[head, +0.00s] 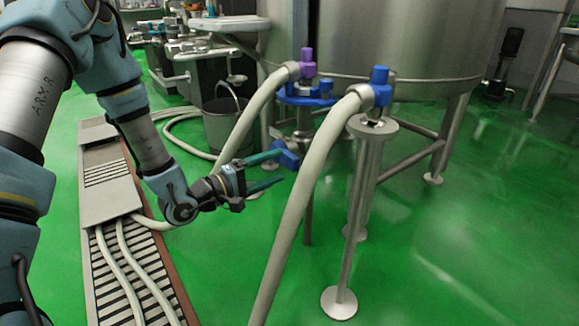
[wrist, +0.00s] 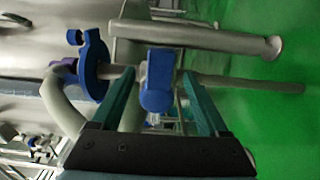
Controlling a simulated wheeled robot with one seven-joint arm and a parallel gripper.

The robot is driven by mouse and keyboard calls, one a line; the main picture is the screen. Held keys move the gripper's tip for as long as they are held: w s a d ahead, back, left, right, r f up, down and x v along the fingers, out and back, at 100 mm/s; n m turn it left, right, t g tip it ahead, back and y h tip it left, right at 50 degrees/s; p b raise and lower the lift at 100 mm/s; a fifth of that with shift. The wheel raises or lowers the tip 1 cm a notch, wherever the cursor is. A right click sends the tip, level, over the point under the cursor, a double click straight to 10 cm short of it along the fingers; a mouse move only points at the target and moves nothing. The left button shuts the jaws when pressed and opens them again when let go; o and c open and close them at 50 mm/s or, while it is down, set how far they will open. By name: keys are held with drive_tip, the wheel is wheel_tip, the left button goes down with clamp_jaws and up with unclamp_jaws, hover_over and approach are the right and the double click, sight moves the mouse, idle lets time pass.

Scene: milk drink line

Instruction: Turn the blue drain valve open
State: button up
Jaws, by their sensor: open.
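The blue drain valve (head: 287,155) is on the vertical metal pipe below the steel tank. My gripper (head: 282,166) is open, its teal fingers pointing right at the valve. In the wrist view the valve's blue body (wrist: 157,80) lies between the two fingers of my gripper (wrist: 159,73), with space showing on its right side. The upper finger's tip overlaps the valve in the head view. I cannot tell whether either finger touches it. The hose in front hides part of the area to the right of the valve.
A blue clamp ring (head: 305,92) and a purple fitting (head: 307,62) sit above the valve. A pale hose (head: 305,190) runs down close by from a blue-capped fitting (head: 379,76). A metal stand (head: 353,220) is at right. A bucket (head: 222,122) is behind.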

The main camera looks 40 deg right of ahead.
sight(287, 162)
drive_tip(key=shift+s+d+b, duration=0.15)
drive_tip(key=shift+d+b, duration=0.45)
drive_tip(key=shift+d, duration=2.1)
drive_tip(key=shift+c, duration=0.4)
clamp_jaws()
